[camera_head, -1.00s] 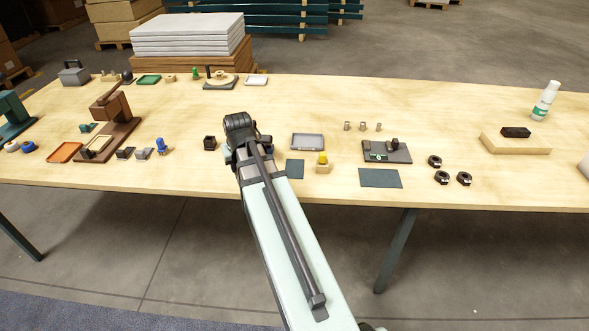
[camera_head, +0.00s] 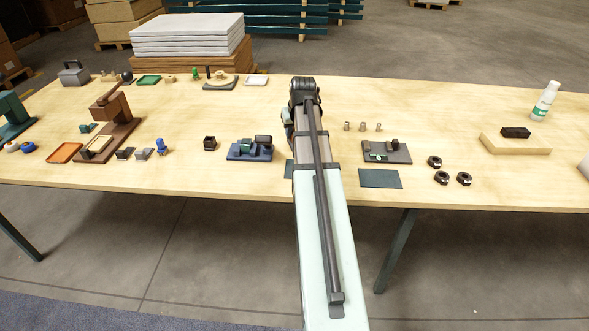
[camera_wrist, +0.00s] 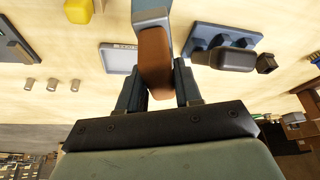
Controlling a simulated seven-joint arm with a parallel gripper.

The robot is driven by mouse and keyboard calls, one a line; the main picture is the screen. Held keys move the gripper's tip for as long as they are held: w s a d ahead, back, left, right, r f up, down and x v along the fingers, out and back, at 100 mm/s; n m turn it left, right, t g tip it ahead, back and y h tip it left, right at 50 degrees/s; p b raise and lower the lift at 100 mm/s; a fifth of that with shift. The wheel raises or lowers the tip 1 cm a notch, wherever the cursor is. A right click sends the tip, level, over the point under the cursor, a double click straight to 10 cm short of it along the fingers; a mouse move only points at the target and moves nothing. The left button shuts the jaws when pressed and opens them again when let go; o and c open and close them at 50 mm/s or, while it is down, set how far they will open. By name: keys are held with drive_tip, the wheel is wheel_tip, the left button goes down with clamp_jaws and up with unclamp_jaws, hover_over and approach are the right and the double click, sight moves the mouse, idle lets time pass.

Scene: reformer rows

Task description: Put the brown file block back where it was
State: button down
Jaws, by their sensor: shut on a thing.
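The brown file block (camera_wrist: 156,62) is between the fingers of my gripper (camera_wrist: 158,78) in the wrist view. My gripper is shut on it. A grey piece shows at the block's far end; I cannot tell whether it is joined to it. The block is hidden behind my arm in the head view. A grey tray (camera_wrist: 115,59) lies just left of the block in the wrist view.
A small dark cube (camera_head: 210,143) stands left of the blue base. Right of my arm are several small metal cylinders (camera_head: 363,127), a dark fixture plate (camera_head: 402,157), a dark mat (camera_head: 380,179) and black rings (camera_head: 441,177). Bare tabletop lies behind my arm.

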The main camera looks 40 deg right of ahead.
drive_tip(key=shift+f, duration=5.05)
drive_tip(key=c, duration=0.8)
unclamp_jaws()
drive_tip(key=shift+f, duration=0.1)
drive_tip(key=shift+o, duration=0.2)
drive_tip(key=v, duration=1.2)
drive_tip(key=shift+s, duration=0.1)
